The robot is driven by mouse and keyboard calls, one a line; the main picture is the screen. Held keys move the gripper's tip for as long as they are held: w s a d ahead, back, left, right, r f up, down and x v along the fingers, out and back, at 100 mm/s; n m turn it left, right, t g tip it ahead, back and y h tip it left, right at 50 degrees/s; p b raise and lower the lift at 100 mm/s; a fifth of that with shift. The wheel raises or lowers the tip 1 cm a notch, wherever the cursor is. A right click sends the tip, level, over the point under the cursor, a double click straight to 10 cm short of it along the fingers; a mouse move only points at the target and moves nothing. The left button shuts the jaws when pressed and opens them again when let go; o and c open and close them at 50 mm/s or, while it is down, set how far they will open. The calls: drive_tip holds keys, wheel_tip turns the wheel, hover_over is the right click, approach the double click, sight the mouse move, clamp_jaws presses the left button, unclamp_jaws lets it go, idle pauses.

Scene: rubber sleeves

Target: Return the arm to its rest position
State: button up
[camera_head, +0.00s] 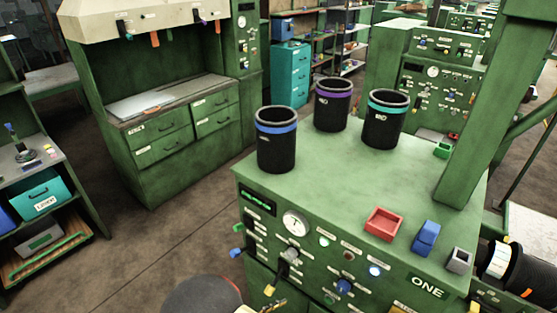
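My gripper is not visible in the head view. Three black rubber sleeves stand upright and apart on the green machine top (300,184). The blue-banded sleeve (276,150) is at the left edge, the purple-banded sleeve (331,112) is at the back, and the teal-banded sleeve (383,128) is to the right. No gripper touches them in this view.
A red tray (383,224), a blue block (426,238) and a grey box (459,261) sit on the machine's front right. A slanted green post (485,120) rises at the right. A green workbench (165,150) stands left across open floor (150,235).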

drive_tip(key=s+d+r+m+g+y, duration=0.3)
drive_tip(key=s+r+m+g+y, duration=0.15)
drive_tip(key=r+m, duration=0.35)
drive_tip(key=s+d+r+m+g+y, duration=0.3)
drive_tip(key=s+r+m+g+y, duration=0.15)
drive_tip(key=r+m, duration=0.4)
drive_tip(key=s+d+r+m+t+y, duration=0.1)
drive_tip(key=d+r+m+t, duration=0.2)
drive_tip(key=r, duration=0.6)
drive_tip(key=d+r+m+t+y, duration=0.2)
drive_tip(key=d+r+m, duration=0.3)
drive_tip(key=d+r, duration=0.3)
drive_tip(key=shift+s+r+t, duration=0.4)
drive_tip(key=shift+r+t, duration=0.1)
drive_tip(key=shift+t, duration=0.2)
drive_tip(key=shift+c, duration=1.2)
